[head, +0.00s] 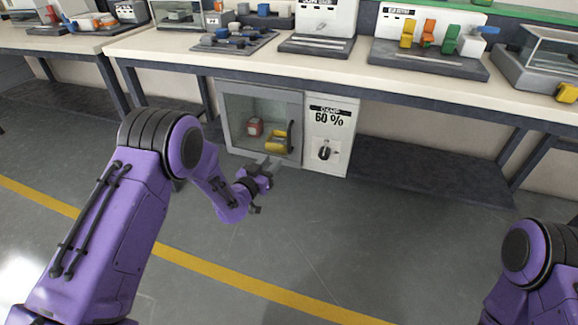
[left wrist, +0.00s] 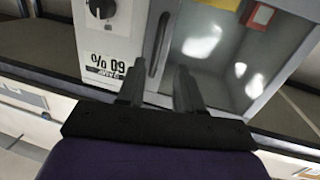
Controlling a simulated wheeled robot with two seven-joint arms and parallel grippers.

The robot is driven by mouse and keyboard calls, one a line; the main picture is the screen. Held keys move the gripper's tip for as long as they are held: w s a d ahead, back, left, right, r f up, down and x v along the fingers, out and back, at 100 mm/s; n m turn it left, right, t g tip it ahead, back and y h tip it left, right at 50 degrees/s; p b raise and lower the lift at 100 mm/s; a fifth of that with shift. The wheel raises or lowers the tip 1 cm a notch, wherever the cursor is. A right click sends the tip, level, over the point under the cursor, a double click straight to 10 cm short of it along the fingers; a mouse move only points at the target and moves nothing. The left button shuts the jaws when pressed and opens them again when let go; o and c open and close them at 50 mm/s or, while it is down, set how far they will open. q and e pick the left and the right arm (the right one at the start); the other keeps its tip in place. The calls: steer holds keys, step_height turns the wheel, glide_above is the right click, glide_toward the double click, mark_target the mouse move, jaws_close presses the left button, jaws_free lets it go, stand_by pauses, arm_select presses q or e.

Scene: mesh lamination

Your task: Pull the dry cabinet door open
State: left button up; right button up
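The dry cabinet (head: 294,96) stands under the bench, with a grey-framed glass door on its left and a white panel (head: 330,130) on its right. The door looks closed. Its dark upright handle (head: 291,137) is at the door's right edge; it also shows in the left wrist view (left wrist: 160,45). My left gripper (head: 270,164) is low in front of the door. In the left wrist view its fingers (left wrist: 158,84) are apart and empty, with the handle beyond them, roughly between their lines. My right gripper is out of view; only part of that arm shows.
Behind the glass are a red item (head: 255,127) and a yellow item (head: 276,142). The panel reads 60 % and carries a dark knob (head: 324,150). The bench top (head: 330,66) overhangs the cabinet. The floor (head: 330,240) before it is clear.

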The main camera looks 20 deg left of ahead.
mark_target(288, 143)
arm_select(q)
steer(key=shift+m, duration=0.3)
steer(key=x, duration=0.3)
steer(key=b+x, duration=0.1)
steer(key=x, duration=0.3)
steer(key=r+b+x, duration=0.1)
steer(key=x, duration=0.2)
steer(key=shift+w+d+r, duration=0.1)
steer(key=shift+w+d, duration=0.05)
steer(key=shift+d, duration=0.05)
steer(key=shift+w+d+r, duration=0.1)
steer(key=shift+w, duration=0.45)
jaws_close()
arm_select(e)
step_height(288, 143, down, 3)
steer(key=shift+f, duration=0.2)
